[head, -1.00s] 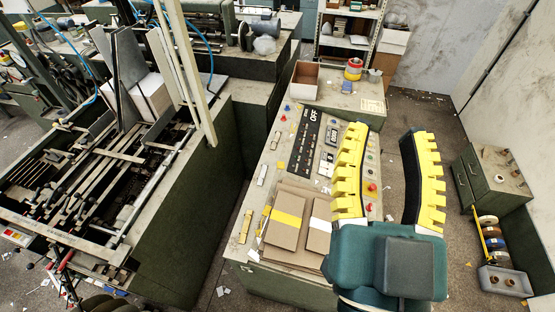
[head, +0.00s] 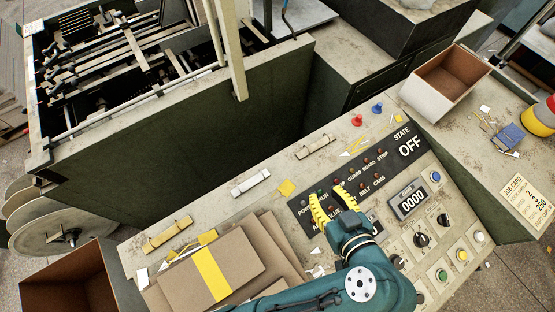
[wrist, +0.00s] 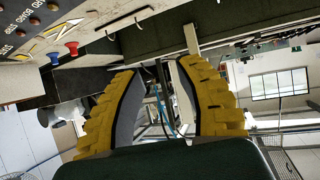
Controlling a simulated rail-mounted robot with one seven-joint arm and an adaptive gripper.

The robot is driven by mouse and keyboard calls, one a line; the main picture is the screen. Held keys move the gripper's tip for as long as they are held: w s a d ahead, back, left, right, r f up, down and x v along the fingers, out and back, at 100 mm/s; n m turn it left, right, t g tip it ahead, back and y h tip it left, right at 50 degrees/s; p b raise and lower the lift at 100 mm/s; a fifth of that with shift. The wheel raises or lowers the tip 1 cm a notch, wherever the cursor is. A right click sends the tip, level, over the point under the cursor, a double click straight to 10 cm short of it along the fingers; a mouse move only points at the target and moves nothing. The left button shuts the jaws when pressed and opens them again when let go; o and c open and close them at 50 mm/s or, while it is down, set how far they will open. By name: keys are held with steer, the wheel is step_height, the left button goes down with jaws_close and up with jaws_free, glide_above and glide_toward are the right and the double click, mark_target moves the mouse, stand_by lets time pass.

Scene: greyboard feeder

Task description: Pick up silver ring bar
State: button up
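Several short bars lie on the console's left edge strip. One is pale, silvery-white (head: 250,183), one is tan-grey (head: 315,147) and one is yellowish (head: 168,233). I cannot make out a ring on any of them; the pale one looks most silver. My gripper (head: 328,199) is over the console's dark label panel, right of the pale bar and apart from it. Its yellow ridged fingers are spread with nothing between them. The wrist view also shows my open gripper (wrist: 158,70), with a pale bar (wrist: 125,22) on the console edge beyond.
Stacked greyboard sheets with a yellow band (head: 210,272) lie at the console's front left. An open cardboard box (head: 445,82) stands at the back right. Red (head: 357,120) and blue (head: 377,108) knobs stick up from the console. A deep gap separates it from the machine (head: 190,125).

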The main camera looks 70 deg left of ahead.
steer(key=s+a+f+n+g+y+b, duration=0.1)
steer(key=s+a+f+n+g+b, duration=0.1)
steer(key=s+f+n+g, duration=0.35)
steer(key=m+t, duration=0.2)
glide_toward(261, 172)
steer(key=shift+g, duration=0.25)
steer(key=a+f, duration=0.1)
steer(key=a, duration=0.1)
steer(key=a+f, duration=0.1)
steer(key=a, duration=0.1)
steer(key=shift+s+f, duration=0.15)
steer(key=shift+f, duration=0.25)
steer(key=x, duration=0.5)
steer(key=shift+s+a+r, duration=0.1)
steer(key=shift+a+r, duration=0.05)
steer(key=shift+a, duration=0.25)
jaws_close()
